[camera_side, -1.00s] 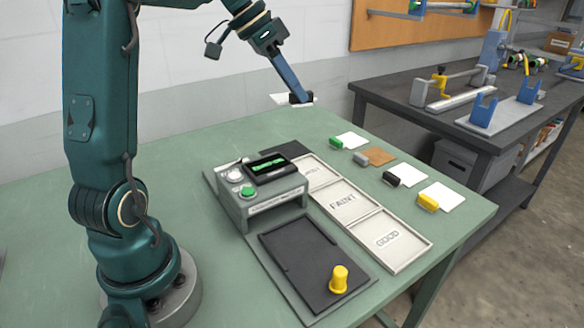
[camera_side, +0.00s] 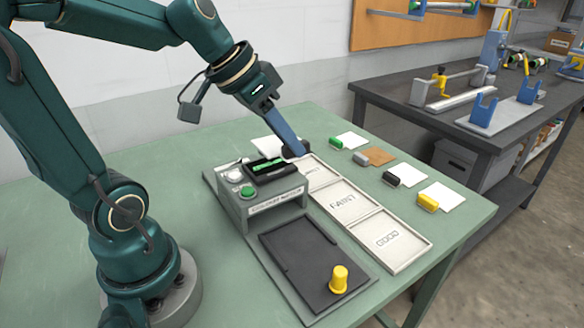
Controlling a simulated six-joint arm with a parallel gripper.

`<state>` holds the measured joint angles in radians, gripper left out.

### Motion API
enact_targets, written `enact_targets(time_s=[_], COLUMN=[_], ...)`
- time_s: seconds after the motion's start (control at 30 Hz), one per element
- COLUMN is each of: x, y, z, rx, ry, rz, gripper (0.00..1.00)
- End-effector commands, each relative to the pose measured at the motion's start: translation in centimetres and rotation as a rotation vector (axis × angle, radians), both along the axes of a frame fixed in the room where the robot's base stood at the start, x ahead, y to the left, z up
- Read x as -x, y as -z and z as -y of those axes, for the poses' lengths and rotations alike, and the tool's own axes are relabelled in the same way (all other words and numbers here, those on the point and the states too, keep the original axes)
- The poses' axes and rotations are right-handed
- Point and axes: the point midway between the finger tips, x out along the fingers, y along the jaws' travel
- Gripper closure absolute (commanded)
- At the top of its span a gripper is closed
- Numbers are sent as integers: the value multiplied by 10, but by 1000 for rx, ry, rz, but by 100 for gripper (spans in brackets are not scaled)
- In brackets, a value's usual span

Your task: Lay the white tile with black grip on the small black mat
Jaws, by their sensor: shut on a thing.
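My gripper (camera_side: 293,148) is shut on the black grip of a white tile (camera_side: 270,146), low behind the press. The tile looks about level. It covers the place of the small black mat, which is almost wholly hidden by the tile, the gripper and the press; I cannot tell whether the tile touches it or hangs just above. Another white tile with a black grip (camera_side: 411,174) lies on the green table at the right.
The grey press (camera_side: 262,206) with a green button stands close in front of the gripper. Labelled trays (camera_side: 345,206) lie to its right. A larger black plate (camera_side: 300,262) with a yellow knob (camera_side: 339,279) lies in front. Other tiles with coloured grips line the right edge.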

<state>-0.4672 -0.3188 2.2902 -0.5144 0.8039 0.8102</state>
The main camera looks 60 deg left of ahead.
Motion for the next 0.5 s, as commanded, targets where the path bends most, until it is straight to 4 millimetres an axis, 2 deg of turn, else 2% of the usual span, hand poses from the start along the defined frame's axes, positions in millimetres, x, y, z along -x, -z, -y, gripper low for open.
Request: enact_targets(time_s=[0.17,0.27,0.5], x=[-29,-47,-84], y=[-19,-26,-25], z=[-28,-55,-135], rx=[-17,-27,-46], ry=[-33,-73,-194], rz=[1,-1,-6], gripper=[100,100,100])
